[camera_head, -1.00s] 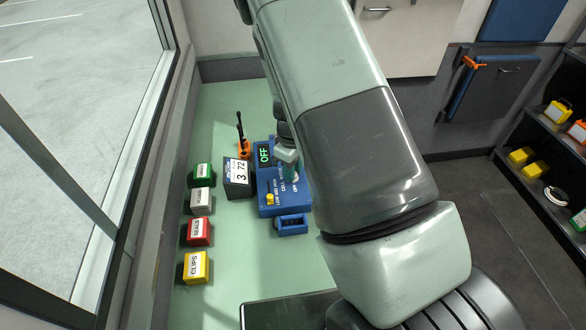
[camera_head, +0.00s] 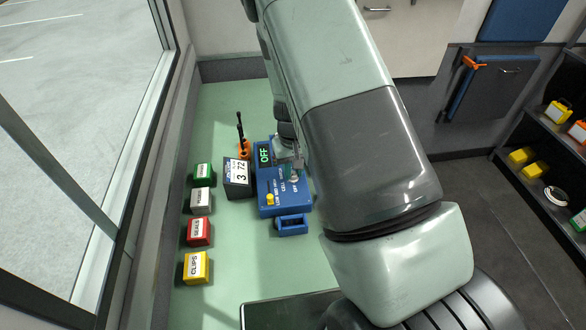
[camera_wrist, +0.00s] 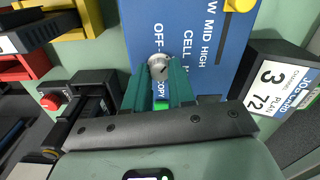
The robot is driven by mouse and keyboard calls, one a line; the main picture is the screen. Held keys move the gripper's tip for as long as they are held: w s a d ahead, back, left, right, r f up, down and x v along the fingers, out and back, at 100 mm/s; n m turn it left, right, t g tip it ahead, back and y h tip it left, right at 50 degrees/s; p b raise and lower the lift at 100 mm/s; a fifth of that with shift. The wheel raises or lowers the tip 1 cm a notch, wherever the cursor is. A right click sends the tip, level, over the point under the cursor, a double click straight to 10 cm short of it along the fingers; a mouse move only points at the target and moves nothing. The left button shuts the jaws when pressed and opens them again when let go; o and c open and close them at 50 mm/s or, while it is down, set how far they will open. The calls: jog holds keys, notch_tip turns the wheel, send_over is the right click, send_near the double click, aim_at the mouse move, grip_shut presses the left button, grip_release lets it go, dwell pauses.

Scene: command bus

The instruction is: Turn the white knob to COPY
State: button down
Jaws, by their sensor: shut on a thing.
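The blue device (camera_head: 268,205) sits on the green bench, with a green display (camera_head: 264,154) reading OFF. In the wrist view, the white knob (camera_wrist: 160,66) is round and pale grey-white on the blue panel (camera_wrist: 187,45). OFF, CELL IN and COPY are printed around it; the COPY label is partly hidden by my fingers. My gripper (camera_wrist: 160,76) has its two teal fingers on either side of the knob, shut on it. A dark mark shows on the knob's face, but its exact heading is hard to read. In the head view my gripper (camera_head: 291,174) is over the device's right part.
Several labelled boxes, including yellow CLIPS (camera_head: 196,267), line the bench's left.

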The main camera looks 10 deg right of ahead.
jog(key=m, duration=0.3)
jog(key=shift+m, duration=0.4)
jog(key=m, duration=0.3)
jog(key=shift+m, duration=0.3)
jog(key=m, duration=0.3)
jog(key=shift+s+m, duration=0.1)
jog(key=shift+m, duration=0.3)
jog(key=m, duration=0.3)
jog(key=shift+m, duration=0.3)
jog(key=m, duration=0.3)
jog(key=shift+m, duration=0.3)
jog(key=m, duration=0.3)
jog(key=shift+m, duration=0.3)
jog(key=m, duration=0.6)
jog(key=shift+a+m, duration=0.1)
jog(key=shift+m, duration=0.3)
